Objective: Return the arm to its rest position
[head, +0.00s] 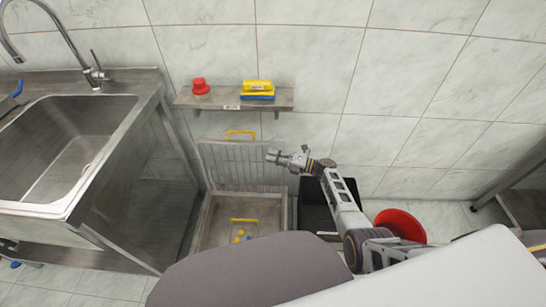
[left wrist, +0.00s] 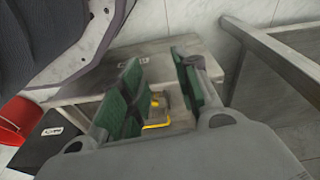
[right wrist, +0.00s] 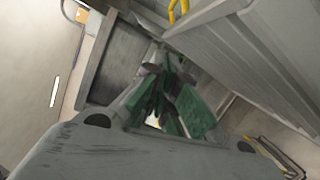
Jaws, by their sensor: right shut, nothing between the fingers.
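My right arm reaches in from the lower right of the head view. Its gripper (head: 272,156) is shut and empty, in the air in front of the ribbed metal lid (head: 228,170) of the feeder. The right wrist view shows its green fingers (right wrist: 172,80) close together, with part of a yellow handle (right wrist: 176,10) beyond. My left gripper is not seen in the head view. In the left wrist view its green fingers (left wrist: 160,82) stand apart with a gap, pointing down toward the metal box with a yellow handle (left wrist: 158,126).
A black bin (head: 318,222) and red bucket (head: 402,222) stand right. A wall shelf (head: 215,103) holds red and yellow items. A sink (head: 62,150) is left.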

